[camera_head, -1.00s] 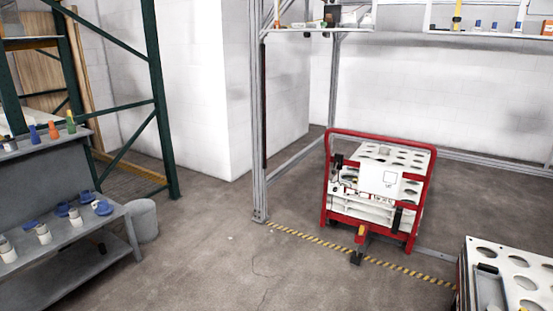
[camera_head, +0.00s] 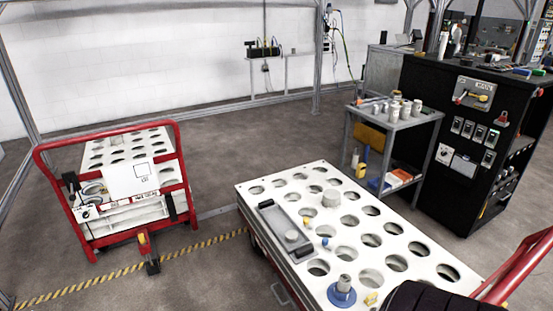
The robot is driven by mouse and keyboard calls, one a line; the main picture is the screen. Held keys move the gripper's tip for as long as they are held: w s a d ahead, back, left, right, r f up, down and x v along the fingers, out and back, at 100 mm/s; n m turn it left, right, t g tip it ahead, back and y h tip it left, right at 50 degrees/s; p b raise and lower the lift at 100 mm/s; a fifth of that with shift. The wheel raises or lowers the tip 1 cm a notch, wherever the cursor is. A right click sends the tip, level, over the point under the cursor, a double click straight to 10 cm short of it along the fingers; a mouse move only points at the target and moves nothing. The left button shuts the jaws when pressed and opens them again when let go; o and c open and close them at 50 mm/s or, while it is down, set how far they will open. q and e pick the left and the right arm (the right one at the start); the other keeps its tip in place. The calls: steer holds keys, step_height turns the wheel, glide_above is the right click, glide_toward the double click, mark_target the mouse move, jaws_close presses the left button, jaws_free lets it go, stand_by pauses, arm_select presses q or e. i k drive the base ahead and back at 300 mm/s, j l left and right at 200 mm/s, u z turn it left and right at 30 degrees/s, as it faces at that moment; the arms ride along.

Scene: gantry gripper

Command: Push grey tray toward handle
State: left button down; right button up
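The grey tray (camera_head: 280,226) is long and shallow and lies on the near left part of the white cart top (camera_head: 318,175), which has rows of round holes. A black grip shows at its far end, and a round grey piece sits toward its near end. A red tubular handle (camera_head: 515,268) shows at the right edge, by the cart's near right end. Neither of my grippers is in view.
A second cart with a red frame (camera_head: 178,150) stands at left. A grey side table (camera_head: 395,123) and black cabinet (camera_head: 455,150) stand behind.

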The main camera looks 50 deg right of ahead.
mark_target(279, 222)
steer(key=i+z, duration=0.7)
steer(key=z, duration=0.2)
steer(key=i+j+z, duration=0.15)
steer(key=i+z, duration=0.15)
steer(key=z, duration=0.15)
steer(key=i+j+z, duration=0.3)
steer(key=z, duration=0.15)
steer(key=i+j+z, duration=0.2)
steer(key=j+z, duration=0.25)
steer(key=l, duration=0.1)
